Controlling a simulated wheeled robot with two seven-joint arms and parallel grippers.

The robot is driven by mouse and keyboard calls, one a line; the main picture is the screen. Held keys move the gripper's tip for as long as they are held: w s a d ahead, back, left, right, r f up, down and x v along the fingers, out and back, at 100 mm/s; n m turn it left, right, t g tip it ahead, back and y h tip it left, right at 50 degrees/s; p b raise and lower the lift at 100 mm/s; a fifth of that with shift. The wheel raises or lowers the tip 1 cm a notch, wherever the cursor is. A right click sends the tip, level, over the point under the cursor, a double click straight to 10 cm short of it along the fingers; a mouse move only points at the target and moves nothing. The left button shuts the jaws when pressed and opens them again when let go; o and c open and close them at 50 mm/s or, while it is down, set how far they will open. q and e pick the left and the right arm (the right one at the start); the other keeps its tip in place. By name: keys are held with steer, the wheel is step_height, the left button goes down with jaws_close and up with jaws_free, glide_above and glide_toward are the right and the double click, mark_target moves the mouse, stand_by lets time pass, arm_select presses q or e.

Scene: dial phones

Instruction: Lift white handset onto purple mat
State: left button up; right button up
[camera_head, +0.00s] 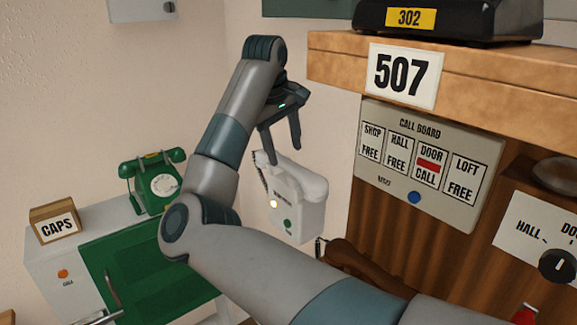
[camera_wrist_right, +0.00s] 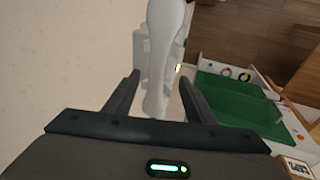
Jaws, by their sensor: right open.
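The white handset (camera_head: 302,182) sits on a white wall phone (camera_head: 293,215) that has a green button and a small lit lamp. My right gripper (camera_head: 280,148) is open, at the upper left of the handset in the head view. In the right wrist view the handset (camera_wrist_right: 166,40) runs down the picture, and its near end appears between the two open fingers (camera_wrist_right: 159,78). No grip on it shows, and I cannot tell how deep the fingers reach. No purple mat shows in either view. My left gripper is not seen.
To the right are a wooden shelf (camera_head: 335,58) marked 507 and a call board (camera_head: 430,165). A brown curved object (camera_head: 365,268) lies below the wall phone.

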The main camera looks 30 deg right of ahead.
mark_target(287, 163)
steer(key=shift+f, duration=0.2)
steer(key=shift+w+d+f+p, duration=0.2)
steer(key=shift+d+f+p, duration=0.15)
steer(key=shift+p, duration=0.35)
steer(key=p+x, duration=0.2)
steer(key=x, duration=0.1)
steer(key=shift+w+d+f, duration=0.1)
steer(key=shift+w+f, duration=0.1)
steer(key=shift+f, duration=0.1)
steer(key=shift+d+f, duration=0.1)
steer(key=shift+f, duration=0.2)
